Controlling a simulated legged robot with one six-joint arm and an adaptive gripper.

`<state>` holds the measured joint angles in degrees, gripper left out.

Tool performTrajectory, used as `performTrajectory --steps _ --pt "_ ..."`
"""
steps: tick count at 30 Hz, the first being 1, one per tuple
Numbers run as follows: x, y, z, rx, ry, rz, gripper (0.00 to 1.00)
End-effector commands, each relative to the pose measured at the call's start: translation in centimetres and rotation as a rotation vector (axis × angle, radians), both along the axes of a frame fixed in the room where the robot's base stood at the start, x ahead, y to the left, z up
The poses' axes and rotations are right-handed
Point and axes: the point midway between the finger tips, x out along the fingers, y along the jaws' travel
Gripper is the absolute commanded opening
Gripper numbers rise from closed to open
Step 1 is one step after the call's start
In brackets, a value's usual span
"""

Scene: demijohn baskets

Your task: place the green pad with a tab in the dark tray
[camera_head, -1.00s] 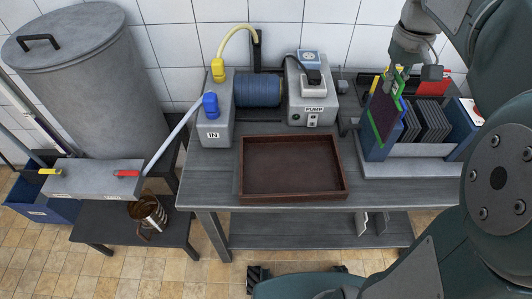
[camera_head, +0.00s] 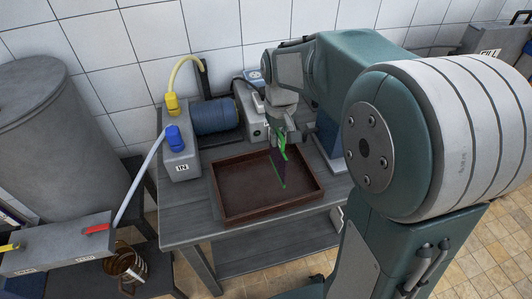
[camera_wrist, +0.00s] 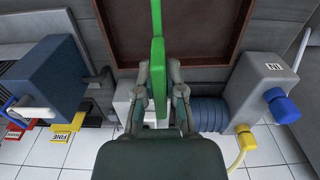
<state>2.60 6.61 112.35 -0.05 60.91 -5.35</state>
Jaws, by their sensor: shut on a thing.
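The green pad with a tab (camera_head: 279,166) hangs upright from my gripper (camera_head: 279,139), over the right part of the dark tray. Its face looks dark purple inside a green edge. In the wrist view the pad (camera_wrist: 158,50) shows edge-on, between the two fingers of my gripper (camera_wrist: 160,90), which are shut on it. The dark tray (camera_head: 228,212) is a brown, low-walled, empty tray on the grey table; its rim also shows in the wrist view (camera_wrist: 107,30). I cannot tell whether the pad's lower corner touches the tray floor.
The grey pump unit with a blue cylinder (camera_head: 214,116) stands behind the tray, with a blue valve (camera_head: 174,138) and a yellow valve (camera_head: 171,104). A blue holder (camera_head: 327,135) stands right of the tray, partly hidden by my arm. A large grey drum (camera_head: 45,140) is at the left.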

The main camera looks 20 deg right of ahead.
Motion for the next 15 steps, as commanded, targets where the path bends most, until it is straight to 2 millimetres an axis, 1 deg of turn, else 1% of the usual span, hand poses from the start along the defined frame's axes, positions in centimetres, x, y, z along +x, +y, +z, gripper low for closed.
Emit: performTrajectory --steps 1,6,11,15 --pt "0.5 0.5 -1.2 0.0 0.008 0.003 0.0" --pt "2.3 1.2 -3.8 0.005 0.006 0.002 0.0" --pt "3.1 1.1 -4.7 0.01 0.002 -0.001 0.0" --pt "3.8 1.8 -5.9 0.009 0.004 -0.001 0.0"
